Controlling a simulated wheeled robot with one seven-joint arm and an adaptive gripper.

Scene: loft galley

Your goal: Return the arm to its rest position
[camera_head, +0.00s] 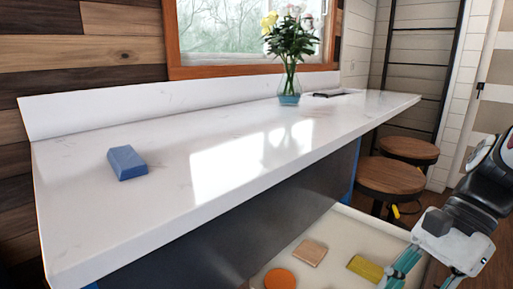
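My gripper (424,277) is at the lower right, in front of the counter and over the right part of a pale low surface. Its light grey body points down and left. Its teal finger and the other finger stand apart with nothing seen between them. The fingertips are at or past the bottom edge of the picture. My arm comes in from the right edge.
A white counter (110,217) bears a blue block (127,163) and a flower vase (289,86). The pale low surface (335,238) holds an orange disc (280,279), tan block (310,252) and yellow block (365,268). Two stools (390,177) stand behind.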

